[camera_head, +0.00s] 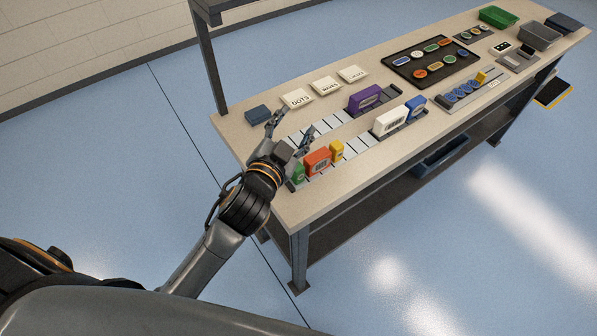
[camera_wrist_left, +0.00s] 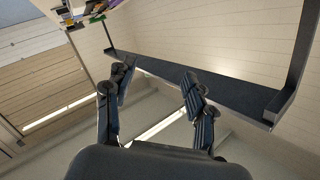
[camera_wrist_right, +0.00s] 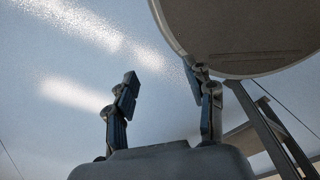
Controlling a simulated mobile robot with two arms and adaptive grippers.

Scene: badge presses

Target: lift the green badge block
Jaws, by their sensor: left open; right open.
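The green badge block (camera_head: 298,173) stands near the front left corner of the bench, beside an orange block (camera_head: 318,161) and a yellow block (camera_head: 337,151). It is partly hidden behind my left gripper. My left gripper (camera_head: 291,131) is open and empty, above the bench's left end and close to the green block. In the left wrist view its two fingers (camera_wrist_left: 160,88) are spread with nothing between them. My right gripper shows only in the right wrist view (camera_wrist_right: 162,88), open and empty, with blue floor beyond.
The bench (camera_head: 275,207) also holds a purple block (camera_head: 366,98), a white block (camera_head: 391,121), a blue block (camera_head: 416,107), labelled cards (camera_head: 297,98) and a dark badge tray (camera_head: 410,72). A post (camera_head: 208,65) rises at the left end.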

